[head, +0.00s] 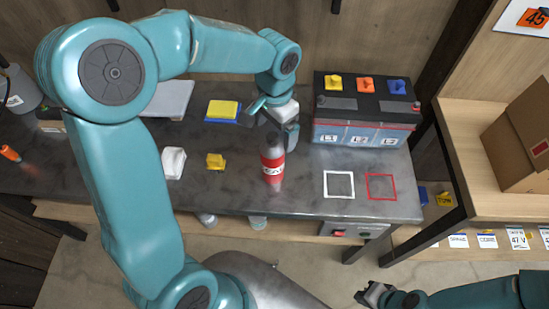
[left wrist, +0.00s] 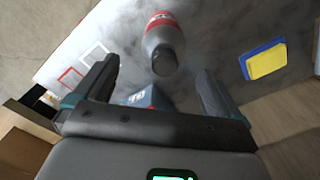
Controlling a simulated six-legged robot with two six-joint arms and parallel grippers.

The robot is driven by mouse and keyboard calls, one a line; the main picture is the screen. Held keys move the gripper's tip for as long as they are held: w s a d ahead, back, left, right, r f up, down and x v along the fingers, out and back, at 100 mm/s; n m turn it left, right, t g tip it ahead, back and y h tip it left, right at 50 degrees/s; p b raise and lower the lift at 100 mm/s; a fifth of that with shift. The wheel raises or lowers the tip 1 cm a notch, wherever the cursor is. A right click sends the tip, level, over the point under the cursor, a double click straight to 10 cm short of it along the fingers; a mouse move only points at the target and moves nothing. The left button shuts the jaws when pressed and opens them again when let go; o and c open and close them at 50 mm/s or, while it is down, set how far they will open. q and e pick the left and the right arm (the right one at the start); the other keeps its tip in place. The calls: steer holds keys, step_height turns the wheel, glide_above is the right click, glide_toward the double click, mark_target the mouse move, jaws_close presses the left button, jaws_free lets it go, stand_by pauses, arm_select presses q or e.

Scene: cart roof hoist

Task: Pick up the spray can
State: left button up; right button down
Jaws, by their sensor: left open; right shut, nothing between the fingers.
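The spray can (head: 272,172), red and white with a grey top, stands upright on the dark workbench (head: 240,190). My left gripper (head: 276,122) is open just behind and above it, its fingers apart from the can. In the left wrist view the can (left wrist: 163,40) lies beyond the open fingers of my left gripper (left wrist: 158,82), its dark cap towards them, with nothing held. My right gripper (head: 370,294) is shut and empty at the bottom right of the head view, low in front of the bench.
A large battery (head: 362,133) with coloured clips stands right of the can. White (head: 339,184) and red (head: 381,187) square outlines lie right of the can on bare bench. A yellow block (head: 216,161), a white object (head: 174,163) and a yellow-blue sponge-like pad (head: 223,110) lie left.

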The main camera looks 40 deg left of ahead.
mark_target(273, 144)
arm_select(q)
steer(key=shift+s+a+f, duration=0.15)
steer(key=shift+f, duration=0.55)
steer(key=f+p, duration=0.1)
steer(key=f, duration=0.4)
steer(key=shift+a+f, duration=0.1)
steer(key=shift+a, duration=0.1)
steer(key=c, duration=1.8)
